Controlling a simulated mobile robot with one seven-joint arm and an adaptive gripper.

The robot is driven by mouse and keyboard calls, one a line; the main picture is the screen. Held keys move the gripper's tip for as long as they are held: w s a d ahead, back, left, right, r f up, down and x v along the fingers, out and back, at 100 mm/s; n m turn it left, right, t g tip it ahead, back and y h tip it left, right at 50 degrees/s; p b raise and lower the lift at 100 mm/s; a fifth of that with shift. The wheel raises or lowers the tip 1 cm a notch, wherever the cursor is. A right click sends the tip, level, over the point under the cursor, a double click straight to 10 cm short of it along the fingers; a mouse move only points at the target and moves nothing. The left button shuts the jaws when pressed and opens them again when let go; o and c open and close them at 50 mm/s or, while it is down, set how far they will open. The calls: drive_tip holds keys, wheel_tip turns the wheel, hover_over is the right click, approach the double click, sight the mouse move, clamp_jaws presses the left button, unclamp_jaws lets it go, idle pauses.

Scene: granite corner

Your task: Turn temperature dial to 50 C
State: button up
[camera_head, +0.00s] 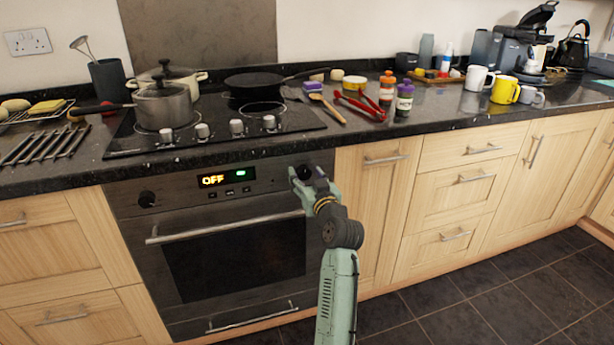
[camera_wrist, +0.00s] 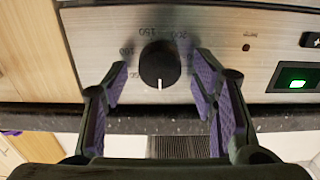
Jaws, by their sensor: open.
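The temperature dial (camera_wrist: 159,66) is a round black knob on the oven's steel front panel. In the wrist view its white mark points straight down, away from the printed numbers along its upper side. My gripper (camera_wrist: 160,76) is open, with one purple-padded finger on each side of the dial and a visible gap on both sides. In the head view my gripper (camera_head: 309,177) is at the right end of the oven panel and mostly covers the dial. The oven display (camera_head: 213,180) reads OFF, with a green light (camera_head: 240,173) beside it.
A second black knob (camera_head: 147,198) sits at the panel's left end. The oven door handle (camera_head: 225,228) runs across below the panel. The worktop edge (camera_head: 400,131) juts above, holding a hob, pots and several small items. The floor in front is clear.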

drive_tip(key=shift+c, duration=0.2)
drive_tip(key=c, duration=1.1)
drive_tip(key=shift+m, duration=0.4)
drive_tip(key=m+p, duration=0.2)
drive_tip(key=m, duration=0.2)
drive_tip(key=shift+r+m, duration=0.1)
drive_tip(key=shift+m, duration=0.3)
drive_tip(key=m+p, duration=0.2)
drive_tip(key=m, duration=0.1)
drive_tip(key=shift+d, duration=0.1)
drive_tip(key=shift+f+m+p, duration=0.2)
drive_tip(key=shift+m+p, duration=0.5)
drive_tip(key=shift+m, duration=0.8)
